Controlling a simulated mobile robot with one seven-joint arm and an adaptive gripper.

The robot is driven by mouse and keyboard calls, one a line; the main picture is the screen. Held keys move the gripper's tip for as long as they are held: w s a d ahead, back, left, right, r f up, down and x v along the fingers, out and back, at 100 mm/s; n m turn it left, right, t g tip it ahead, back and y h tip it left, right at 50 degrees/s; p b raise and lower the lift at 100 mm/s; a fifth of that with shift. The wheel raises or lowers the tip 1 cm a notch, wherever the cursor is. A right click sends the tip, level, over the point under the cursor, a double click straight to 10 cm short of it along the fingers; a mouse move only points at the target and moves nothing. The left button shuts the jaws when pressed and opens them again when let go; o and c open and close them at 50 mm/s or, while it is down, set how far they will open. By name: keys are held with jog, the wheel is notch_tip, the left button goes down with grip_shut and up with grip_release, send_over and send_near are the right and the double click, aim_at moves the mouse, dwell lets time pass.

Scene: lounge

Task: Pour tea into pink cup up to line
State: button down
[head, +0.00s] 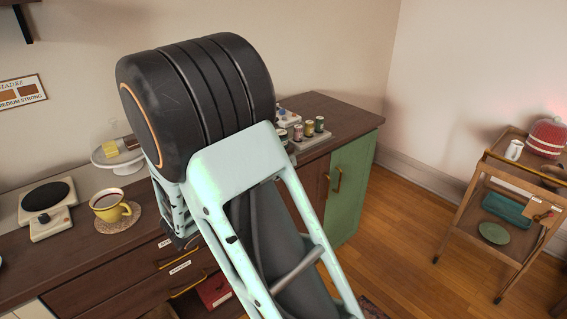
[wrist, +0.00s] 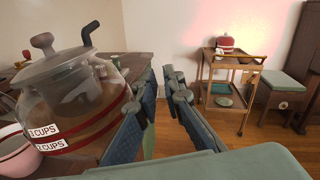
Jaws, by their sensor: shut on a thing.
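In the wrist view a glass teapot (wrist: 75,95) with a grey lid, red bands and labels reading "CUPS" stands upright and close on the left. Brown-red tea shows through its glass. In the head view my arm hides the gripper, teapot and pink cup.
A wooden counter (head: 90,258) runs along the wall. It holds a hot plate (head: 47,208), a yellow cup (head: 110,207) on a woven coaster, a cake stand (head: 118,157) and several small jars (head: 309,128). A wooden cart (head: 480,200) stands right. Open floor lies between.

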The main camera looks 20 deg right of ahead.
jog(key=shift+r+n+p, duration=0.3)
jog(key=shift+r+p, duration=0.4)
jog(key=shift+r, duration=0.05)
jog(key=f+m+b, duration=0.1)
jog(key=f+b, duration=0.1)
jog(key=f+m+b, duration=0.1)
jog(key=f+b, duration=0.1)
jog(key=b, duration=0.1)
jog(key=f+m+b, duration=0.1)
jog(key=b, duration=0.1)
jog(key=shift+w+a+f+b, duration=0.1)
jog(key=shift+w+f+b, duration=0.2)
jog(key=shift+f, duration=0.1)
jog(key=shift+r, duration=0.1)
notch_tip(320, 180, up, 4)
jog(key=p, duration=0.4)
